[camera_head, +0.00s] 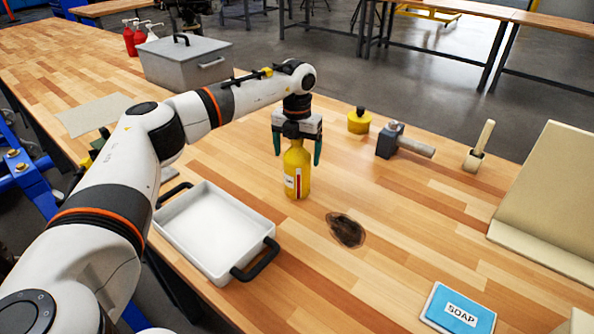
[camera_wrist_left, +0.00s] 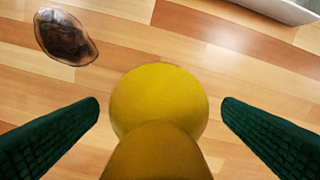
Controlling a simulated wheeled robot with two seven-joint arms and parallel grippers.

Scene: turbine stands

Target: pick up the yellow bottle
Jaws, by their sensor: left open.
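The yellow bottle (camera_head: 297,172) stands upright on the wooden table in the head view, with a white and red label facing forward. My left gripper (camera_head: 297,158) is above it, pointing down, with its dark green fingers apart on either side of the bottle's upper part. In the left wrist view, the yellow bottle (camera_wrist_left: 158,105) fills the lower middle between the two open fingers (camera_wrist_left: 160,108), with a gap visible on each side. The bottle's top is hidden by the gripper in the head view. My right gripper is not in view.
A white tray (camera_head: 180,222) with black handles lies left of the bottle. A dark stain (camera_head: 346,230) is to its right. Behind are a yellow round container (camera_head: 358,122), a hammer (camera_head: 405,143) and a brush (camera_head: 480,148). A blue soap box (camera_head: 459,309) lies front right.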

